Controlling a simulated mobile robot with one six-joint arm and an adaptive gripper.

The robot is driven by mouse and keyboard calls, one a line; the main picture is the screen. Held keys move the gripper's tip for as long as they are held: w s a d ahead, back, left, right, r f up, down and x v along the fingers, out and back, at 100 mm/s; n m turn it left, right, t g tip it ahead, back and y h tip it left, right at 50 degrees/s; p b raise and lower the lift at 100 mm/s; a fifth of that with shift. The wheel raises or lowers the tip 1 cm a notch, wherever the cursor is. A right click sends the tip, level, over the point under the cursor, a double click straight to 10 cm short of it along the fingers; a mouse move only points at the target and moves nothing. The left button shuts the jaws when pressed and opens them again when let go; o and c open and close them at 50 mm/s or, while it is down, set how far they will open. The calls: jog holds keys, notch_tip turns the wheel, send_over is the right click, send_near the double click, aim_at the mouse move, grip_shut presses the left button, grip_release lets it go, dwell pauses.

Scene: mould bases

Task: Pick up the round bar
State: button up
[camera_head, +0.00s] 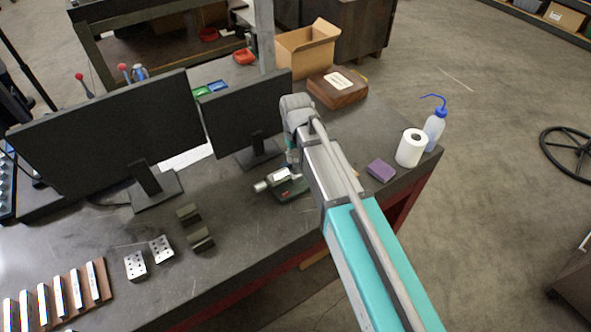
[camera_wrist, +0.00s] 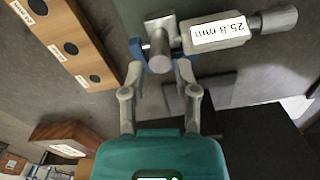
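A grey measuring tool (camera_wrist: 225,32) reading 25.8 mm lies across the top of the wrist view. It also shows on the bench in the head view (camera_head: 283,182). A short grey metal piece (camera_wrist: 160,47) at its left end looks like the round bar. My gripper (camera_wrist: 162,50) reaches over it, with one blue-tipped finger on each side. The fingers stand apart, and small gaps seem to show beside the piece; contact is not clear. In the head view my arm hides most of the gripper and the bar.
Two monitors (camera_head: 107,132) (camera_head: 249,115) stand close on the left. A purple block (camera_head: 381,170), a paper roll (camera_head: 411,148) and a wash bottle (camera_head: 434,130) stand at the right. A wooden box (camera_head: 338,92) lies behind. Drilled metal blocks (camera_head: 135,265) lie front left.

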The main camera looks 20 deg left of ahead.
aim_at(296, 160)
jog(key=shift+f+b, duration=1.15)
jog(key=shift+f, duration=0.35)
jog(key=shift+c, duration=0.2)
grip_shut()
